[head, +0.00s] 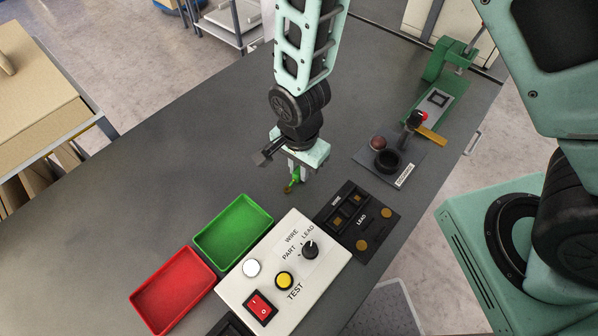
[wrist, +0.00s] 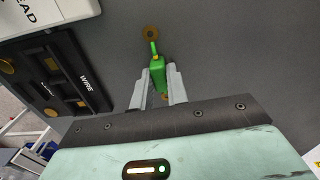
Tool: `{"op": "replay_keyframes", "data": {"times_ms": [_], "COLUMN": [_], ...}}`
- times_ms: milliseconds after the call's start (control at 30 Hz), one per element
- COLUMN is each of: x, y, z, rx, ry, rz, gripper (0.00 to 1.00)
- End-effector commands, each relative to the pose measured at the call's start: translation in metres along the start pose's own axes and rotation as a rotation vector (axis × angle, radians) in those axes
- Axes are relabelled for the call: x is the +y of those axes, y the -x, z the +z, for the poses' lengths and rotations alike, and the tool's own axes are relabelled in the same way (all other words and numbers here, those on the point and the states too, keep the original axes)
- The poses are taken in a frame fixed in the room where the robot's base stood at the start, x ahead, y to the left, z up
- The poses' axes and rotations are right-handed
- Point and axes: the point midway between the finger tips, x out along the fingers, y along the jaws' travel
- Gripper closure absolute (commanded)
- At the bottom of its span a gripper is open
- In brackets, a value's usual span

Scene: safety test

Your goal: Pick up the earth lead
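The earth lead (head: 293,182) is a small green piece with a copper-coloured ring at its tip. In the wrist view, its green body (wrist: 158,76) lies between the two grey fingers of my gripper (wrist: 160,84), which touch it on both sides. The ring (wrist: 151,32) sticks out beyond the fingertips over the grey bench. In the head view, my gripper (head: 297,172) points down at the bench behind the test box. I cannot tell whether the lead touches the bench.
A white test box (head: 275,300) with knob, buttons and red switch stands in front. A green tray (head: 207,244) and red tray (head: 153,297) are left of it. A black WIRE/LEAD panel (head: 345,240) is right. A green press (head: 445,62) stands far right. The bench's left side is clear.

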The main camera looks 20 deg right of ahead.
Motion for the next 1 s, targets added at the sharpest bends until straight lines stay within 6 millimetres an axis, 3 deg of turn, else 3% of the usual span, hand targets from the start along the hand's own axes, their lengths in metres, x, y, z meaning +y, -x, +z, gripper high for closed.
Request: {"op": "replay_keyframes", "data": {"times_ms": [1000], "x": [0.0], "y": [0.066], "z": [0.0], "rx": [0.0], "ry": [0.0], "rz": [0.0], "gripper": [1.0]}}
